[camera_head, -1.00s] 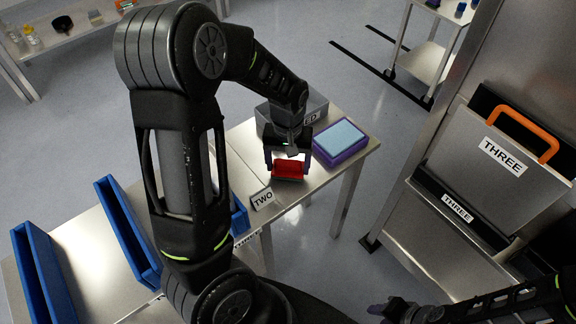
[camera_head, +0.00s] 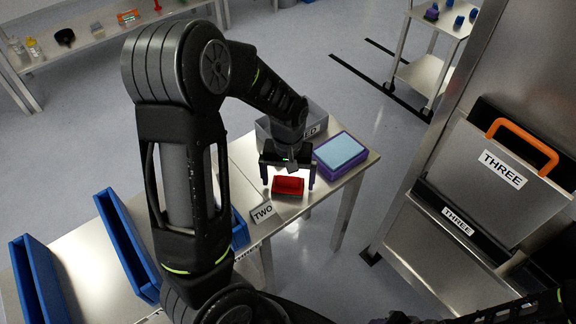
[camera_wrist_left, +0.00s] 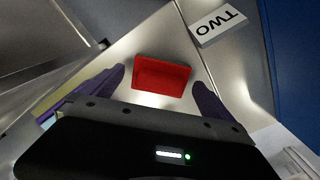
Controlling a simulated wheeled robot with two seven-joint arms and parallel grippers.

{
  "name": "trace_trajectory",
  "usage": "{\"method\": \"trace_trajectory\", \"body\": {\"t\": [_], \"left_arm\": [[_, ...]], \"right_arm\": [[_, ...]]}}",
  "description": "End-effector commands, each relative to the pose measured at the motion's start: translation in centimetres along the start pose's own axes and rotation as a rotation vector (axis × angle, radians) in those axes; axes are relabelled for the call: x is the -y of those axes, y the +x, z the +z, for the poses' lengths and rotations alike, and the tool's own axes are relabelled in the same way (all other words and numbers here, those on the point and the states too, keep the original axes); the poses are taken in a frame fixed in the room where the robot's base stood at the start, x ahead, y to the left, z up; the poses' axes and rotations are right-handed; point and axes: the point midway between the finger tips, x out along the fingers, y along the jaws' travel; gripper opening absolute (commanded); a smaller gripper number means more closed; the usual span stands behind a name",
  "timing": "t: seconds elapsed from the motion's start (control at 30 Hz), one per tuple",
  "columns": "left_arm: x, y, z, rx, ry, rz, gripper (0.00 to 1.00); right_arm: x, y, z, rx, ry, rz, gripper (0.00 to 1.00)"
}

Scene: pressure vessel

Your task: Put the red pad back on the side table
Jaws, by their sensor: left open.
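The red pad (camera_head: 288,185) lies on the metal side table (camera_head: 317,192), just behind the TWO sign. My left gripper (camera_head: 289,182) is open above it, with one finger on each side and gaps to the pad. In the left wrist view the red pad (camera_wrist_left: 161,77) lies ahead of and between the spread purple fingertips (camera_wrist_left: 160,78), on the bare table top. My right arm shows only in part at the bottom right of the head view, and its fingertips cannot be made out.
A purple box with a light blue top (camera_head: 341,152) stands right of the pad. A grey bin (camera_head: 308,118) stands behind the gripper. The TWO sign (camera_head: 262,211) is at the front edge. Blue trays (camera_head: 128,245) are at left.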

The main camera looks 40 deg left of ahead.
Motion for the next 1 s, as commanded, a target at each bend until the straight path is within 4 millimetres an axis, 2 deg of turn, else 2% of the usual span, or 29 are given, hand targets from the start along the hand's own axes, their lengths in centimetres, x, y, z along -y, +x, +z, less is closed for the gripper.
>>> {"method": "trace_trajectory", "body": {"t": [0.17,0.4,0.6,0.73,1.0], "left_arm": [[-0.1,-2.5,-0.1,-0.004,0.0,0.002,0.98],[0.0,-7.4,-0.1,-0.005,0.0,0.003,0.98],[0.0,-10.6,-0.1,-0.003,-0.001,0.001,0.98],[0.0,-11.4,0.0,-0.001,0.0,-0.001,0.98],[0.0,-11.5,0.0,0.0,0.0,-0.001,0.98]], "right_arm": [[0.0,-0.1,0.0,0.0,0.0,0.0,0.36],[0.1,-0.2,0.0,0.0,0.0,0.0,0.36],[0.1,-0.2,0.0,0.0,0.0,0.0,0.36],[0.1,-0.2,0.0,0.0,0.0,0.0,0.36],[0.1,-0.2,0.0,0.0,0.0,0.0,0.36]]}}
